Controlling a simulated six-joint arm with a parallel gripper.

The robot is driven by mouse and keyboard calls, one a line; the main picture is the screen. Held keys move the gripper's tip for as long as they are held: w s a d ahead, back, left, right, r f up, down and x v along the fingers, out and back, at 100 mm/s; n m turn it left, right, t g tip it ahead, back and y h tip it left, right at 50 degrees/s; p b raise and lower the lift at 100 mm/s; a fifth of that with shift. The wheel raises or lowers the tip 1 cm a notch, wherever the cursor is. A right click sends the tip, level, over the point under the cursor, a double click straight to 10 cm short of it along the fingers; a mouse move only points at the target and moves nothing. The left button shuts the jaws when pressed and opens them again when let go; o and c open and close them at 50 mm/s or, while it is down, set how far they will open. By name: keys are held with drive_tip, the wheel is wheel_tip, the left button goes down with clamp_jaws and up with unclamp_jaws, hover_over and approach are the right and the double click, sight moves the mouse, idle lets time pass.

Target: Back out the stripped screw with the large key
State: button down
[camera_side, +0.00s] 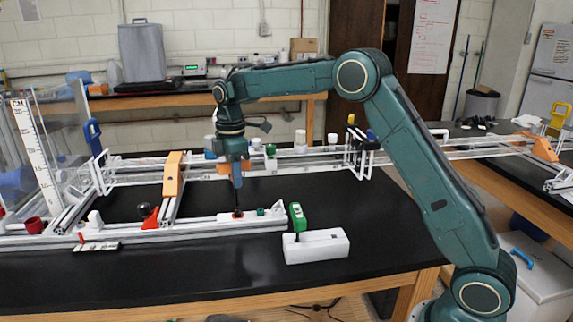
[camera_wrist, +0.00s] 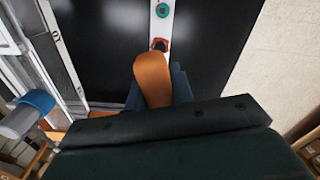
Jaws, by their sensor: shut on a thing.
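My gripper (camera_side: 236,174) points straight down over the white plate (camera_side: 225,217) and is shut on an orange-handled key. The orange handle (camera_wrist: 152,78) shows between the dark blue fingers in the wrist view. The key's dark shaft (camera_side: 237,199) reaches down to the screw with a red ring (camera_wrist: 159,44). I cannot tell whether its tip is seated in the screw. A second screw with a teal ring (camera_wrist: 162,10) sits farther along the plate; it also shows in the side view (camera_side: 260,211). A green-handled key (camera_side: 297,216) stands in a white block (camera_side: 316,247).
Aluminium rails (camera_side: 200,234) run along the black bench. An orange bracket (camera_side: 173,173) and a red piece (camera_side: 151,219) stand left of the plate. Several small bottles stand on the rail behind my gripper. The bench front is mostly clear.

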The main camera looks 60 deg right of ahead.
drive_tip(key=shift+r, duration=0.15)
drive_tip(key=shift+r, duration=1.35)
drive_tip(key=shift+m, duration=0.3)
drive_tip(key=m, duration=0.4)
drive_tip(key=shift+r, duration=0.1)
drive_tip(key=m, duration=0.5)
drive_tip(key=shift+r+m, duration=0.15)
drive_tip(key=shift+m, duration=0.15)
drive_tip(key=m, duration=0.5)
drive_tip(key=shift+r+m, duration=0.1)
drive_tip(key=shift+m, duration=0.2)
drive_tip(key=m, duration=0.4)
drive_tip(key=shift+r+m, duration=0.15)
drive_tip(key=shift+m, duration=0.15)
